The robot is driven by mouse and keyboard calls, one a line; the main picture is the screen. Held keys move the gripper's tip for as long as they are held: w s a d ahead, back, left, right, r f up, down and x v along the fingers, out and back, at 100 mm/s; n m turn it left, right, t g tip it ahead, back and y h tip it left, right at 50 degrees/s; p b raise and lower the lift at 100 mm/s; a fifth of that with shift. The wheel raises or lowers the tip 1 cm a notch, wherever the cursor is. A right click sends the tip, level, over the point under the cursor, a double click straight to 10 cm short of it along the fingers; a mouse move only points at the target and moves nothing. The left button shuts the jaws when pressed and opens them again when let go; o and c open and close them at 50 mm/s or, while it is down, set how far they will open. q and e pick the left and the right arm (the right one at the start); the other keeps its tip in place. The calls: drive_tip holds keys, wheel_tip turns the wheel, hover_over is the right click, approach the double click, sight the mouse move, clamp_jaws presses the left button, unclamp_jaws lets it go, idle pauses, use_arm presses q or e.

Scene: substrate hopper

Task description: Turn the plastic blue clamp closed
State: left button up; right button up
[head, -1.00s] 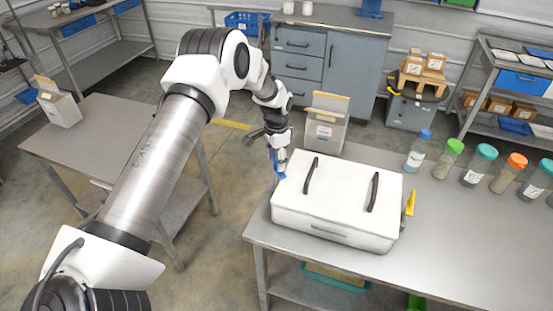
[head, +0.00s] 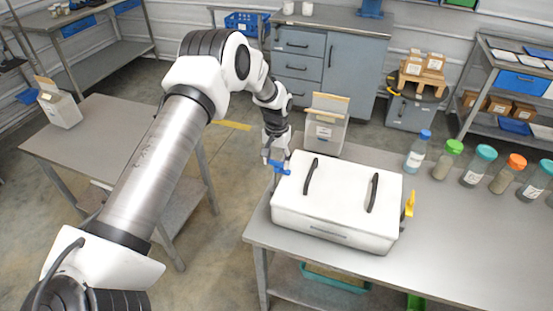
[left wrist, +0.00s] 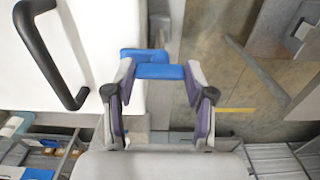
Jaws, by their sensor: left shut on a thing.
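The blue clamp (head: 283,169) is at the back left edge of a white lidded box (head: 335,190) on the right-hand table. In the head view it lies roughly crosswise. My left gripper (head: 274,158) is at the clamp. In the left wrist view the two fingers of my left gripper (left wrist: 160,78) are on either side of the blue clamp (left wrist: 158,70), shut on it. Part of the clamp's mount is hidden. My right gripper is not in view.
Two black handles, left (head: 311,176) and right (head: 374,192), stand up from the lid. A yellow clamp (head: 410,204) is on the box's right side. An open carton (head: 325,124) stands behind the box. Several capped jars line the table's back right.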

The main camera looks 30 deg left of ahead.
sight(277, 161)
use_arm(q)
drive_tip(key=shift+s+f, duration=0.15)
drive_tip(key=shift+f, duration=0.05)
idle(0.3)
drive_tip(key=o, duration=1.2)
drive_tip(key=shift+c, duration=0.2)
drive_tip(key=shift+r, duration=0.15)
wheel_tip(277, 161, up, 12)
drive_tip(key=shift+w, duration=0.2)
drive_tip(key=shift+f, duration=0.2)
